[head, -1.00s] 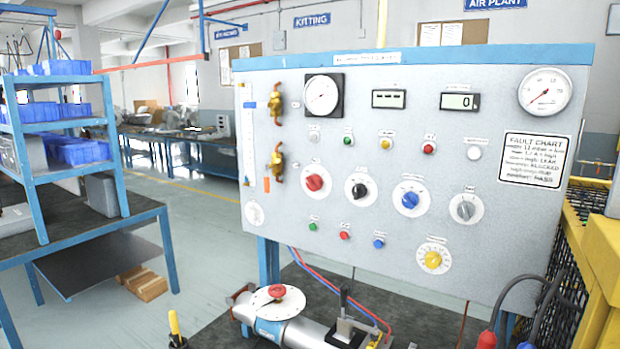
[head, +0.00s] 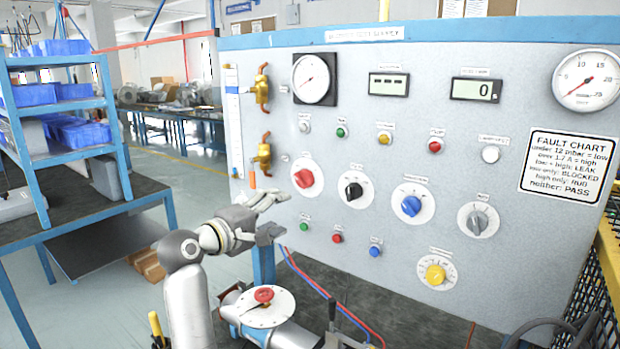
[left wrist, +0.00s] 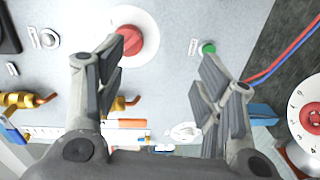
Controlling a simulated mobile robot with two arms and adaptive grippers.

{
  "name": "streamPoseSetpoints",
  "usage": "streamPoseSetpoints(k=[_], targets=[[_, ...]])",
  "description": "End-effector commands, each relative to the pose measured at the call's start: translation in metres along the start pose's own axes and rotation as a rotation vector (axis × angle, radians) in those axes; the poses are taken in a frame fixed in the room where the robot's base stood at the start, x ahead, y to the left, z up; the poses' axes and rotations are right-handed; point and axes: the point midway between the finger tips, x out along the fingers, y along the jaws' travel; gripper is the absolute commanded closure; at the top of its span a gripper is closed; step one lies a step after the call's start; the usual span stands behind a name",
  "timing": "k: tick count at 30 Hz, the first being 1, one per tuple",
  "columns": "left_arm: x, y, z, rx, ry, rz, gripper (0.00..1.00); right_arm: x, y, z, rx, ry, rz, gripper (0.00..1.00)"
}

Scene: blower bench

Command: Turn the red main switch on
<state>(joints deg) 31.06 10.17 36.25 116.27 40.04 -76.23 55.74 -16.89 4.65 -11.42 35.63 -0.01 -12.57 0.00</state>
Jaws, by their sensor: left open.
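The red main switch (head: 304,178) is a red knob on a white round dial, on the lower left of the grey panel (head: 330,130). It also shows in the left wrist view (left wrist: 130,40), at the top, near the tip of one finger. My left gripper (head: 272,215) is open and empty in front of the panel, below and left of the red switch in the head view. In the left wrist view its two fingers (left wrist: 160,75) are spread wide with nothing between them. I cannot tell how far the fingers are from the panel. My right gripper is not in view.
Black (head: 354,190), blue (head: 412,205) and grey (head: 478,219) knobs sit right of the red one. A green button (head: 304,227) is below it. Brass valves (head: 262,88) are at the panel's left edge. A blower with a red-handled disc (head: 265,305) stands below.

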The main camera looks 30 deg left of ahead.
Motion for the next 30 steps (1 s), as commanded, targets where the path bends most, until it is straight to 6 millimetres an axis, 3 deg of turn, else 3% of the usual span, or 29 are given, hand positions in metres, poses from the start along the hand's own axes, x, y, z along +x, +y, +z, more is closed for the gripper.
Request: streamPoseSetpoints(k=[2, 6, 11, 21, 30], targets=[[-0.004, 0.02, -0.011, -0.055, 0.006, 0.052, 0.38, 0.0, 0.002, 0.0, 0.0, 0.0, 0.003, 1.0], [-0.003, 0.033, -0.017, -0.096, 0.006, 0.087, 0.38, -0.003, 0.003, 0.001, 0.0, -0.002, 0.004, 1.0], [0.016, 0.036, -0.017, -0.1, 0.005, 0.086, 0.38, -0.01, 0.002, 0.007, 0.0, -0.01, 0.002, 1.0], [0.075, 0.041, -0.017, -0.097, 0.005, 0.085, 0.38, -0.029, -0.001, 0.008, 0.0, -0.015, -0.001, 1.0], [0.099, 0.041, -0.018, -0.093, 0.007, 0.085, 0.38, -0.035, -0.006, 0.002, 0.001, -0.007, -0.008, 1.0]])
